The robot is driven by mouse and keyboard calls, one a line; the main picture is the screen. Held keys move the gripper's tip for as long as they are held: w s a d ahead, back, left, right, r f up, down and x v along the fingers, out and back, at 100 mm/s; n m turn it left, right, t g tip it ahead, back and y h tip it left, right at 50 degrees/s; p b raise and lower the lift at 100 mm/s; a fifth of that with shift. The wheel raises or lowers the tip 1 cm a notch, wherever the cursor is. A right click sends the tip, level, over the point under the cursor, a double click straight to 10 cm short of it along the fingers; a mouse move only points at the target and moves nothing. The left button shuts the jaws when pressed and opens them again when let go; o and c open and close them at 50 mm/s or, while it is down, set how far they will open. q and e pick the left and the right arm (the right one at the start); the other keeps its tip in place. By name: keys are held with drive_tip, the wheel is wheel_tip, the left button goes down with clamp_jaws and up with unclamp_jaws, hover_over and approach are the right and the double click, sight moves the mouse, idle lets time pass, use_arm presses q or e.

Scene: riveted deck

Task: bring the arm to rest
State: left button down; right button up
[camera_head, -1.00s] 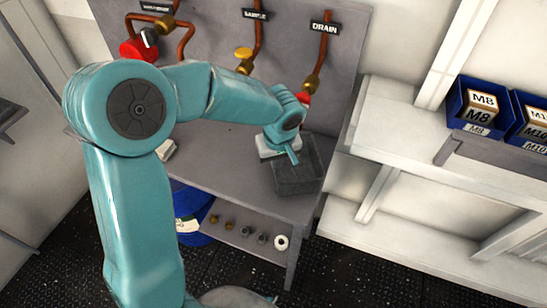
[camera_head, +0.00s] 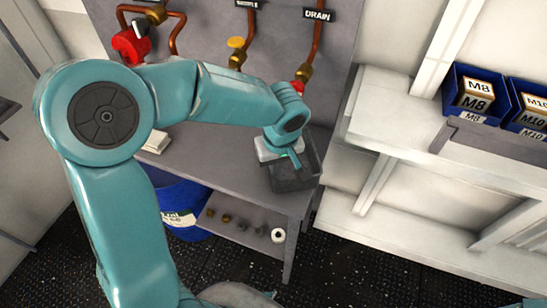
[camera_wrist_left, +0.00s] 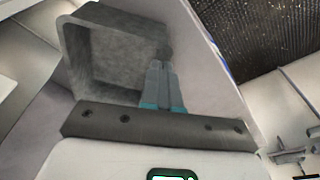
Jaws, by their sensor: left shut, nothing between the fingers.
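My left arm (camera_head: 110,210) comes in from the left in the head view and bends over the grey bench. My left gripper (camera_head: 297,161) is over the grey open bin (camera_head: 290,183) at the bench's right end, partly hidden by the wrist. In the left wrist view the fingers (camera_wrist_left: 163,70) are together and empty. They lie across the edge of the bin (camera_wrist_left: 84,62) in that picture; I cannot tell whether they touch it. My right gripper is not in view.
Copper pipes with a red valve (camera_head: 131,42), a yellow valve (camera_head: 236,42) and a DRAIN label (camera_head: 317,15) stand behind the bench (camera_head: 215,165). A blue bucket (camera_head: 182,200) and fittings are underneath. White shelving (camera_head: 400,125) with blue M8 and M10 bins (camera_head: 477,95) stands to the right.

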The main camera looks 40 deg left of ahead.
use_arm(q)
drive_tip(key=s+d+b, duration=0.1)
drive_tip(key=s+d, duration=0.4)
drive_tip(key=d, duration=0.2)
drive_tip(key=shift+s+b, duration=0.3)
drive_tip(key=shift+s, duration=0.05)
drive_tip(key=shift+a, duration=0.15)
drive_tip(key=s+a+f+n+g, duration=0.15)
drive_tip(key=s+f+g, duration=0.3)
drive_tip(key=f, duration=0.65)
drive_tip(key=s+d+f+m+h, duration=0.25)
drive_tip(key=s+d+f, duration=0.2)
drive_tip(key=f, duration=0.35)
drive_tip(key=s+d+f+m+h, duration=0.25)
drive_tip(key=s+f, duration=0.25)
drive_tip(key=f, duration=0.3)
drive_tip(key=w+m+t, duration=0.1)
drive_tip(key=w, duration=0.1)
drive_tip(key=w+f+m+t, duration=0.1)
drive_tip(key=m, duration=0.1)
drive_tip(key=w+m+t, duration=0.2)
drive_tip(key=shift+w+d+f, duration=0.15)
drive_tip(key=shift+w+d, duration=0.1)
drive_tip(key=shift+w, duration=0.1)
